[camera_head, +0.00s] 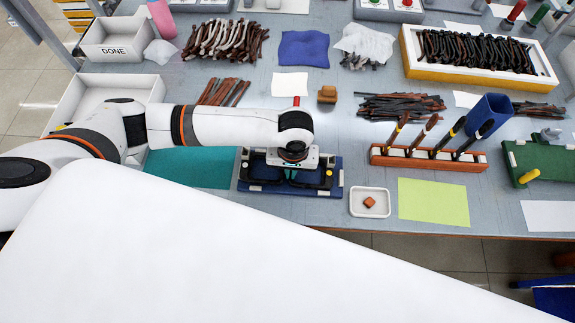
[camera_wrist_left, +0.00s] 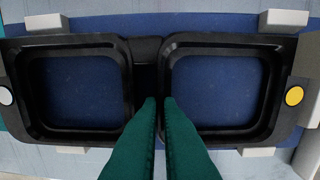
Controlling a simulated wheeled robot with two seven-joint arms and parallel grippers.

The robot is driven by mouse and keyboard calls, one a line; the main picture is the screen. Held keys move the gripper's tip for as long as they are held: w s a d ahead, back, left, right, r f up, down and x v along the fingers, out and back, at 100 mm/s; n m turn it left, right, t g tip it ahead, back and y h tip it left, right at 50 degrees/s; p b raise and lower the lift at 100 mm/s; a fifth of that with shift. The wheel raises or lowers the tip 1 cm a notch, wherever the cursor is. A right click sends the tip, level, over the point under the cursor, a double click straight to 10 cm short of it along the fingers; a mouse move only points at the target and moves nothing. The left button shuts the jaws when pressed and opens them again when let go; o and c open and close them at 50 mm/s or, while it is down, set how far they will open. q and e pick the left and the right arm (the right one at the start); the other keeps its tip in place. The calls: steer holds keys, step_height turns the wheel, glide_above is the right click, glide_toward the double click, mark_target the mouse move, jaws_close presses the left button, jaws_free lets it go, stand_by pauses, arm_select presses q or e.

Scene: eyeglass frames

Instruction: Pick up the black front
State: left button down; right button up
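The black front (camera_head: 325,178), a glasses front with two empty rounded-rectangular rims, is over a blue pad (camera_head: 266,189) with white corner blocks. In the left wrist view the black front (camera_wrist_left: 282,100) spans almost the full width, and its rims overlap some white blocks. It looks level; any gap under it is hard to judge. My left gripper (camera_head: 291,178) points down at its middle. In the left wrist view the green fingertips of my left gripper (camera_wrist_left: 160,102) are close together at the bridge, with black frame in the narrow gap. My right gripper is not in view.
A teal mat (camera_head: 190,167) lies left of the pad. A small white dish (camera_head: 356,209) with an orange-brown block stands to the right, near the front edge. A tool rack (camera_head: 400,160) and a lime sheet (camera_head: 432,201) are farther right. A box marked DONE (camera_head: 112,52) is back left.

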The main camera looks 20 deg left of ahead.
arm_select(q)
steer(key=shift+r, duration=0.4)
step_height(320, 180, up, 9)
steer(key=shift+r, duration=0.15)
